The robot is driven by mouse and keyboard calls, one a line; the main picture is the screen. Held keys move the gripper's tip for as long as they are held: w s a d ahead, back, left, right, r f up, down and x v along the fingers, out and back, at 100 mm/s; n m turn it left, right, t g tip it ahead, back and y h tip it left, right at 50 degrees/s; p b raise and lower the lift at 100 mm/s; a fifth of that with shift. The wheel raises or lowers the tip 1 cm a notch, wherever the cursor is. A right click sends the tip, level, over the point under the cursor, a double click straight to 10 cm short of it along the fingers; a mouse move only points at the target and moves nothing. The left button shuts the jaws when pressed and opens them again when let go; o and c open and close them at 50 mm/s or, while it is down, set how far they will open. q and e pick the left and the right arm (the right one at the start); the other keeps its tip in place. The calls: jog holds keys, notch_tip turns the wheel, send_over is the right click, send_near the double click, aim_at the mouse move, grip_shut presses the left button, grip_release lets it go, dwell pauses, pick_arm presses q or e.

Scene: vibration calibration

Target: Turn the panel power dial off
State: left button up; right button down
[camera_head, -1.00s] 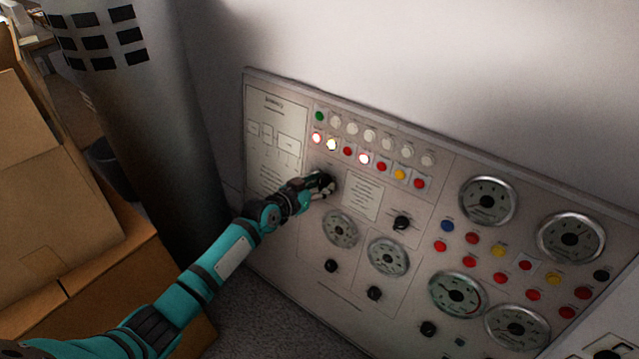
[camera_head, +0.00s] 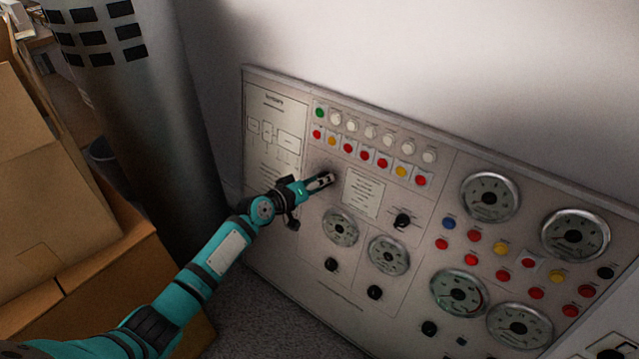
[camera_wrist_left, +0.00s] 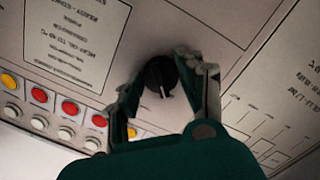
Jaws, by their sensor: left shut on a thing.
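The calibration panel (camera_head: 300,235) leans at the wall, with dials, lamps and gauges. My left gripper (camera_head: 322,181) is at the panel's upper left part, below the lamp row, and hides the dial there. In the left wrist view, a black round dial (camera_wrist_left: 158,72) with a white pointer mark sits between the two fingers of my left gripper (camera_wrist_left: 166,84), which is shut on it. The lamps (camera_head: 367,155) above the gripper look unlit. My right gripper is not in view.
Another black knob (camera_head: 402,221) is right of the gripper, with round gauges (camera_head: 340,228) below. More gauges and coloured buttons fill the panel's right side. Cardboard boxes (camera_head: 50,190) and a grey cylinder (camera_head: 150,130) stand at the left.

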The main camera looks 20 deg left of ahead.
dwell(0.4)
pick_arm(q)
jog(key=o, duration=1.1)
jog(key=shift+o, duration=0.2)
jog(key=v, duration=1.2)
